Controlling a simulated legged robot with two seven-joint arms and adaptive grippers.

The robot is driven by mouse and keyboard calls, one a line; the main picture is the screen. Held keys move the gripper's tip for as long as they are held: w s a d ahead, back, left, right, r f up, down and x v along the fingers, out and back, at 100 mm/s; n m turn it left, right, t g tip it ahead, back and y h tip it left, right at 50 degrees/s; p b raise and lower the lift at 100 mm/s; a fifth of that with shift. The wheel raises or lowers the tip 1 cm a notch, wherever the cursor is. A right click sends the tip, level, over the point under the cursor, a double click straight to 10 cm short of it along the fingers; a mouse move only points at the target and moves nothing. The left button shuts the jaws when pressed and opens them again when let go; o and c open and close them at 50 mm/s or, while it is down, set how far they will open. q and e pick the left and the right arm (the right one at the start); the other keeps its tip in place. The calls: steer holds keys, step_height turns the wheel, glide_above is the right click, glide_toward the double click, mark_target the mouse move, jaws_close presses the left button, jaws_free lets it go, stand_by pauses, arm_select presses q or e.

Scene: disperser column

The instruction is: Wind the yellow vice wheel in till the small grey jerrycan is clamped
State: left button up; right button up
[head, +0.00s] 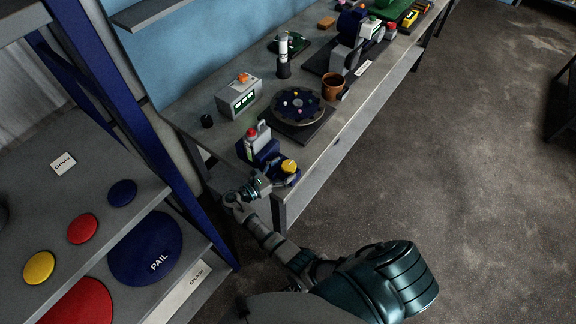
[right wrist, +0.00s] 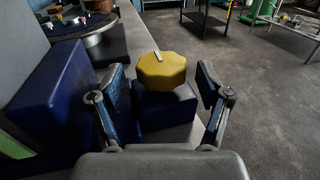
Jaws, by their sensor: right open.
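The yellow vice wheel (head: 289,166) sits at the near end of the blue vice (head: 259,157) on the bench's near corner. The small grey jerrycan (head: 263,131), with a red cap, stands upright at the vice; whether the jaws touch it I cannot tell. My right gripper (head: 273,183) is open, just on the near side of the wheel. In the right wrist view the yellow wheel (right wrist: 162,71) shows between the spread fingers, with gaps on both sides, above a blue block (right wrist: 168,106). The jerrycan is not clearly visible there. My left gripper is out of view.
Behind the vice on the bench (head: 340,118) stand a grey box with a display (head: 238,97), a round dark turntable (head: 297,107) and a brown pot (head: 333,86). A shelf rack with a blue post (head: 130,115) stands at the left. The floor to the right is clear.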

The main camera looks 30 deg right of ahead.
steer(key=s+a, duration=0.1)
steer(key=a, duration=0.8)
steer(key=shift+a, duration=0.35)
steer(key=shift+d, duration=0.1)
